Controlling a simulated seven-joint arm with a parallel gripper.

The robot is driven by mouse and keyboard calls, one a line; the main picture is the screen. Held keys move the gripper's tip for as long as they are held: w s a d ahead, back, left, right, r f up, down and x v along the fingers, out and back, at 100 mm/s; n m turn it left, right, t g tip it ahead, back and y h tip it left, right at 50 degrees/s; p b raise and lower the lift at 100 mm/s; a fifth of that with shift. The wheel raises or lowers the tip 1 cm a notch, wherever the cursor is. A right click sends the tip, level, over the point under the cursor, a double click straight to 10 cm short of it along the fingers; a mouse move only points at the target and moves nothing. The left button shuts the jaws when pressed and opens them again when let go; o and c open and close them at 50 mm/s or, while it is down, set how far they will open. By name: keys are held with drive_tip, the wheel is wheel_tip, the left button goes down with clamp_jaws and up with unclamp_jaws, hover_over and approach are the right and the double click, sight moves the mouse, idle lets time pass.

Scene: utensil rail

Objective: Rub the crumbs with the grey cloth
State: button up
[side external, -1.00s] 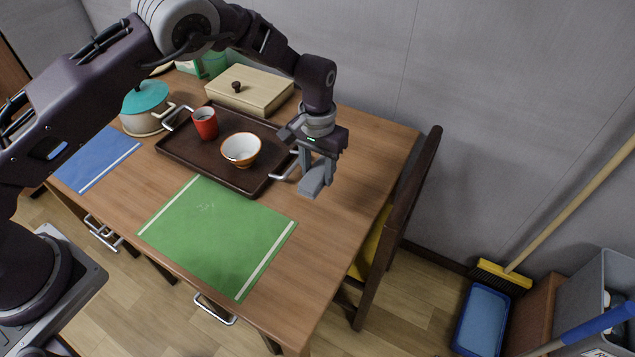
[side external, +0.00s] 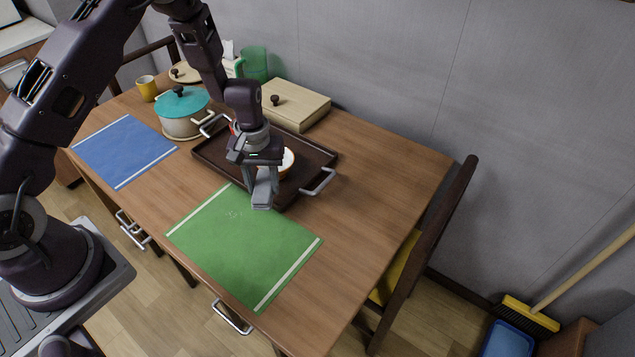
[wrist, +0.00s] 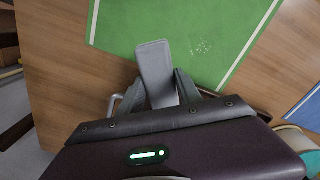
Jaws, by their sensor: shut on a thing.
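My gripper (side external: 262,190) is shut on the grey cloth (side external: 263,195), a flat folded pad. It is held above the near edge of the tray, beside the green mat. In the wrist view the grey cloth (wrist: 156,70) sticks out between the fingers, over the green mat (wrist: 130,25). The crumbs (wrist: 202,48) are a small pale cluster on the mat, to the right of the cloth and apart from it. In the side external view the crumbs (side external: 235,214) lie near the back left of the green mat (side external: 245,255), left of the gripper.
The dark tray (side external: 318,162) stands behind the mat, with a white bowl (side external: 287,162) partly hidden by my gripper. A teal-lidded pot (side external: 183,112), a wooden box (side external: 297,105) and a blue mat (side external: 122,150) are around it. The table's right side is clear.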

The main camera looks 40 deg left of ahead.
drive_tip(key=n, duration=0.2)
hover_over(242, 220)
drive_tip(key=shift+f, duration=3.15)
drive_tip(key=shift+a+f, duration=0.5)
drive_tip(key=shift+f, duration=0.25)
drive_tip(key=shift+c, duration=0.7)
drive_tip(key=shift+a, duration=1.5)
drive_tip(key=shift+d, duration=1.8)
drive_tip(key=shift+d+r, duration=0.1)
drive_tip(key=shift+d, duration=0.1)
wheel_tip(242, 220, up, 8)
